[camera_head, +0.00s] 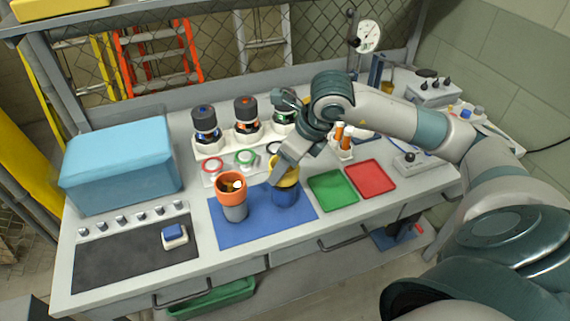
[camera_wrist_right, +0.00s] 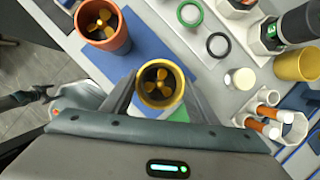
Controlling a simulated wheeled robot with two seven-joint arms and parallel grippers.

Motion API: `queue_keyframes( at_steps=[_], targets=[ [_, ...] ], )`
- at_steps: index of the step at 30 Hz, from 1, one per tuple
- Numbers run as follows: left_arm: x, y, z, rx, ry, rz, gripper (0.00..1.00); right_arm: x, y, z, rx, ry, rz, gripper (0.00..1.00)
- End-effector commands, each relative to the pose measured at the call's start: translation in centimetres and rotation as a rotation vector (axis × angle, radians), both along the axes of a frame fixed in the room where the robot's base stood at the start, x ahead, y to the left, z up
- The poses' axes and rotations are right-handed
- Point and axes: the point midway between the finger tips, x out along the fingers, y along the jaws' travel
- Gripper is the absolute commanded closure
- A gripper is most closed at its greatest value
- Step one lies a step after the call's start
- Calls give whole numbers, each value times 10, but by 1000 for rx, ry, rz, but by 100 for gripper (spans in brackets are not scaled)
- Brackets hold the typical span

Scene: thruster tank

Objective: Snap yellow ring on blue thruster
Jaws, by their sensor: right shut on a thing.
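The blue thruster (camera_head: 285,194) stands upright on the blue mat (camera_head: 252,233). The yellow ring (camera_head: 291,174) is at its top. In the right wrist view the yellow ring (camera_wrist_right: 151,98) surrounds a brass propeller (camera_wrist_right: 161,83) inside the housing. I cannot tell whether the ring is fully seated. My right gripper (camera_head: 280,178) reaches down from behind and is shut on the yellow ring, with a finger on each side in the wrist view (camera_wrist_right: 160,95). It hides part of the ring and thruster top. My left gripper does not show in the head view.
An orange-topped grey thruster (camera_head: 236,211) stands left on the mat. Behind are red (camera_head: 212,165) and green (camera_head: 245,157) rings and several dark-capped bottles (camera_head: 205,120). Green (camera_head: 333,188) and red (camera_head: 371,178) trays lie right. A light-blue box (camera_head: 118,165) stands left.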

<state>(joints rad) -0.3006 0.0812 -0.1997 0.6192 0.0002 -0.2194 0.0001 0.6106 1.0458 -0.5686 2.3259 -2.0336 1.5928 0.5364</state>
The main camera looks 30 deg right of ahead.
Motion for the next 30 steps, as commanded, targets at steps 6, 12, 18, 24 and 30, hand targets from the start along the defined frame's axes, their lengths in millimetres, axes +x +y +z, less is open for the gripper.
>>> queue_keyframes(
  at_steps=[6, 12, 18, 24, 30],
  targets=[
    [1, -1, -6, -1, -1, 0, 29, 0, 0, -5, 0, 0, 0, 67],
    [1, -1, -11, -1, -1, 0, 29, 0, 0, -8, 0, 0, 0, 67],
    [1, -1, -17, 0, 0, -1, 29, 0, 0, -14, 0, 0, 0, 67],
    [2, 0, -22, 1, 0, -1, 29, 0, 0, -18, 0, 0, 0, 67],
    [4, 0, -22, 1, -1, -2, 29, 0, 0, -18, 0, 1, 0, 32]
  ],
)
